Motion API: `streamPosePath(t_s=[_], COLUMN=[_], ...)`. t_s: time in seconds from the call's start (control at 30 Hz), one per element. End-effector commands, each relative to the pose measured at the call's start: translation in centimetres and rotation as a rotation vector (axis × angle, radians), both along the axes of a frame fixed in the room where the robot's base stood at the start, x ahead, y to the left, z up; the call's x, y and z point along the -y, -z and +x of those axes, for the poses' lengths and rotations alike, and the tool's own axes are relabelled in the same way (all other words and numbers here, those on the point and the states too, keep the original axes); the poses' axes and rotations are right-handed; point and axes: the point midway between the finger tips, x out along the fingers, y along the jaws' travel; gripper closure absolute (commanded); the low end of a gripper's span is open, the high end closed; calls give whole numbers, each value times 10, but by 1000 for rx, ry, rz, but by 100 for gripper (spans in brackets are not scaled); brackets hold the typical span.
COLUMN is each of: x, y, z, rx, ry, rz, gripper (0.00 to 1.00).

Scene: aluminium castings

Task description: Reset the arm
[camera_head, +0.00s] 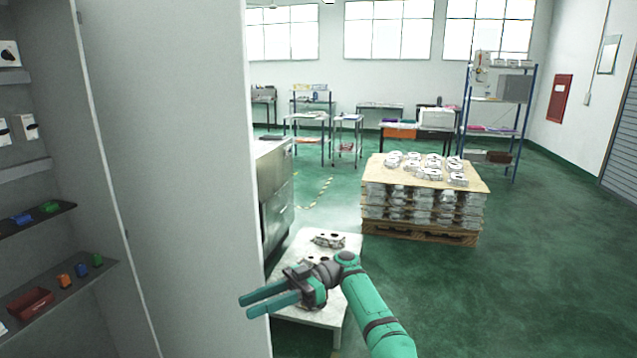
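My gripper (262,303) is at the end of my green arm, at the lower middle of the head view. Its two long green fingers point left and are parted, with nothing visible between them. It shows in front of a low white table (345,243). A grey metal casting (329,240) lies at the back of that table. At least one more casting is partly hidden behind my gripper. I cannot tell how high the gripper is above the table.
An open cabinet with a tall white panel (185,170) stands close at the left, near my fingertips. A pallet stack of castings (425,205) stands beyond the table. A steel cabinet (277,195) is behind the table. The green floor (540,270) at the right is clear.

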Motion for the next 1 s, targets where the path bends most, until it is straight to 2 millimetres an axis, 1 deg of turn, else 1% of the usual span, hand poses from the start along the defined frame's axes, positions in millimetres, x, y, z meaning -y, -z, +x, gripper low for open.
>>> streamPosePath(t_s=[0.03,0.07,0.17,0.3,0.5,0.6,0.8,0.9,1.0], x=[-10,-16,-44,-93,-152,-179,-226,-245,-260], y=[14,23,55,109,176,205,253,274,292], z=[-4,-6,-15,-36,-68,-84,-114,-128,-140], rx=[-19,-29,-68,-128,-204,-239,-307,-341,-376], ry=[2,4,12,37,109,158,277,347,425], rz=[-6,-11,-34,-73,-122,-141,-168,-178,-185], gripper=[69,69,69,69,69,69,69,69,69])
